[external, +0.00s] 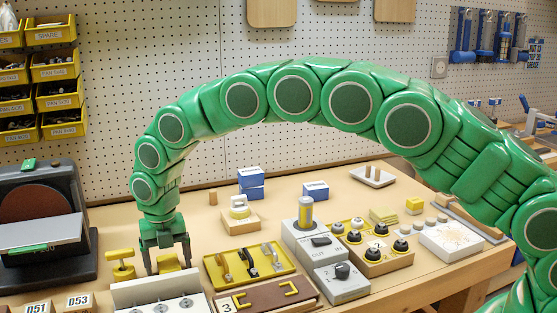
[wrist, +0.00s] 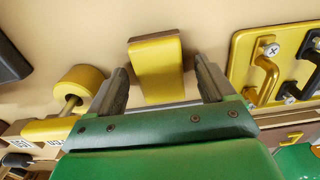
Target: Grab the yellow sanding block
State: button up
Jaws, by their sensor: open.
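A yellow block (wrist: 157,72), which looks like the sanding block, lies on the bench between my gripper's fingers in the wrist view. In the external view the yellow block (external: 167,262) shows low between the fingers, partly hidden by them. My gripper (external: 169,267) points down at the left part of the bench. Its fingers are apart, one on either side of the block, with a visible gap on each side in the wrist view. Whether the fingertips reach down beside the block is hard to tell.
A yellow knobbed tool (external: 121,266) stands just left of the gripper. A yellow tray with handles (external: 225,285) lies to the right. A disc sander (external: 40,215) stands at far left.

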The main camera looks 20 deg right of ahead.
aim_at(168, 263)
jog(key=shift+c, duration=0.3)
jog(key=c, duration=1.1)
jog(key=shift+r, duration=0.1)
jog(key=shift+r, duration=1.55)
jog(key=shift+s+d+r, duration=4.85)
jog(key=shift+s, duration=0.2)
